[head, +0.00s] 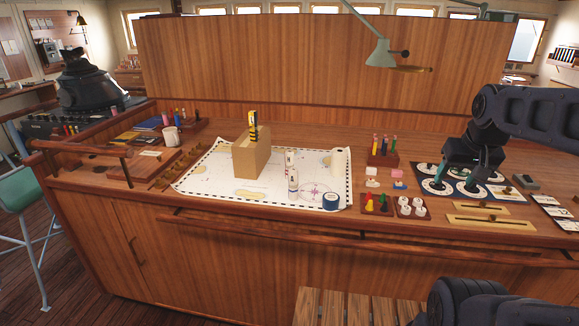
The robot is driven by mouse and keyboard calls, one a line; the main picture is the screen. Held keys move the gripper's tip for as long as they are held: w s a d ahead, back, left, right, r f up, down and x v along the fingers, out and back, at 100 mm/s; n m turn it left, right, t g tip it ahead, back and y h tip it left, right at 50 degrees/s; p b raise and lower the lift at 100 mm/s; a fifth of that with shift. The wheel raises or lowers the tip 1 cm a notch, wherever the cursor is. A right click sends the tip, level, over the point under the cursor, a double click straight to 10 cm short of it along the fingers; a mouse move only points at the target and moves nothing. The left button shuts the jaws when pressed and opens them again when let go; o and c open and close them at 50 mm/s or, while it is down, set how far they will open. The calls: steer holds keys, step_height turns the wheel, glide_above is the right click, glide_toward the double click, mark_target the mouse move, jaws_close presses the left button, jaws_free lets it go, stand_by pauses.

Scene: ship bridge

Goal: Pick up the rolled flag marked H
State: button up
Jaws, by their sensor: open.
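I cannot read a letter H on anything in the head view, so I cannot tell which item is the flag marked H. A yellow and black rolled item (253,125) stands upright at the wooden box (250,157) on the chart. A wooden holder (383,159) at right of centre carries several upright coloured rolls. A white roll (341,162) stands at the chart's right side, with a white bottle-like item (292,172) to its left. My gripper (459,175) points down, open and apparently empty, over dark cards with round dials, to the right of the holder.
Small trays with coloured pieces (377,204) and white round pieces (411,207) lie near the counter's front edge. A blue tape roll (331,201) sits on the chart (215,180). A green lamp (380,53) hangs over the tall wooden panel (300,75). A mug (170,136) stands far left.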

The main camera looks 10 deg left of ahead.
steer(key=w+a+r+n+g, duration=0.1)
steer(key=w+a+r+n, duration=0.2)
steer(key=w, duration=0.4)
steer(key=w+a+r+n, duration=0.2)
steer(key=w+a, duration=0.2)
steer(key=w, duration=0.2)
steer(key=n+g, duration=0.4)
steer(key=n, duration=1.1)
glide_above(290, 162)
steer(key=w, duration=0.2)
steer(key=f, duration=1.4)
steer(key=shift+s+a+f, duration=0.15)
steer(key=shift+a+f, duration=0.05)
steer(key=shift+f, duration=0.1)
steer(key=shift+a+f, duration=0.1)
steer(key=shift+f, duration=0.1)
step_height(290, 162, down, 11)
steer(key=shift+r, duration=0.2)
steer(key=shift+c, duration=0.2)
steer(key=c, duration=1)
